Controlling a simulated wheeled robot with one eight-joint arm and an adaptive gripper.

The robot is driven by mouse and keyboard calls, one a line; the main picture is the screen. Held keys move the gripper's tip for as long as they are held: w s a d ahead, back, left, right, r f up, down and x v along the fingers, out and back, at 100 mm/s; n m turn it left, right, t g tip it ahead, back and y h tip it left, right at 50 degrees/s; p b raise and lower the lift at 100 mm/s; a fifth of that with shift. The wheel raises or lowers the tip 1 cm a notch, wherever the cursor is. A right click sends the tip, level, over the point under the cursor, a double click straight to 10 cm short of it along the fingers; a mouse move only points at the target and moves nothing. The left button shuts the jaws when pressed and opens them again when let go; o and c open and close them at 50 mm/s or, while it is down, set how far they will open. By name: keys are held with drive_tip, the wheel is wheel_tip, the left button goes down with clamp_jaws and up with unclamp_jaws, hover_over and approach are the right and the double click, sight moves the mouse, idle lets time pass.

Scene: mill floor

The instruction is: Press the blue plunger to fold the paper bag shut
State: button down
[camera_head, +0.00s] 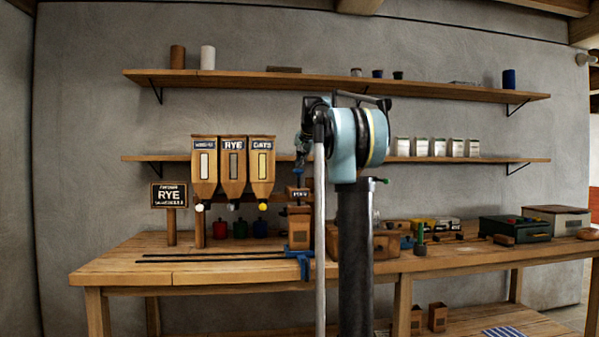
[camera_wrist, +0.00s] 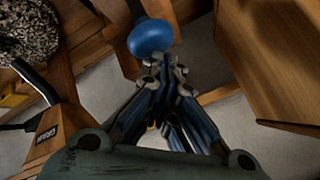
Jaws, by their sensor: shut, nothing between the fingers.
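The blue plunger (camera_wrist: 150,37) shows as a round blue knob at the top centre of the wrist view. My gripper (camera_wrist: 165,68) is shut and empty, its fingertips right beside the knob in that picture; I cannot tell if they touch it. In the head view my gripper (camera_head: 300,172) points down over a brown wooden-looking press unit with a dark label (camera_head: 298,193). A brown block that may be the paper bag (camera_head: 299,235) stands below it on the bench.
Three hoppers (camera_head: 232,165) and a RYE sign (camera_head: 170,195) stand left on the bench (camera_head: 120,270). Dark rods (camera_head: 210,258) lead to a blue fixture (camera_head: 300,258). A green box (camera_head: 515,228) stands right. The bench's front left is mostly clear.

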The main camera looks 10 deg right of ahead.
drive_tip(key=shift+f, duration=1.5)
idle(1.7)
drive_tip(key=shift+r, duration=2.5)
drive_tip(key=shift+r, duration=0.1)
wheel_tip(320, 180, up, 5)
drive_tip(key=shift+f, duration=0.1)
drive_tip(key=s+f+n+g+h, duration=0.1)
drive_tip(key=s+f+n+g, duration=0.6)
drive_tip(key=s+f, duration=4.9)
wheel_tip(320, 180, down, 2)
drive_tip(key=shift+s+a+f+n, duration=0.1)
drive_tip(key=shift+s+a+n, duration=0.15)
drive_tip(key=shift+n, duration=0.25)
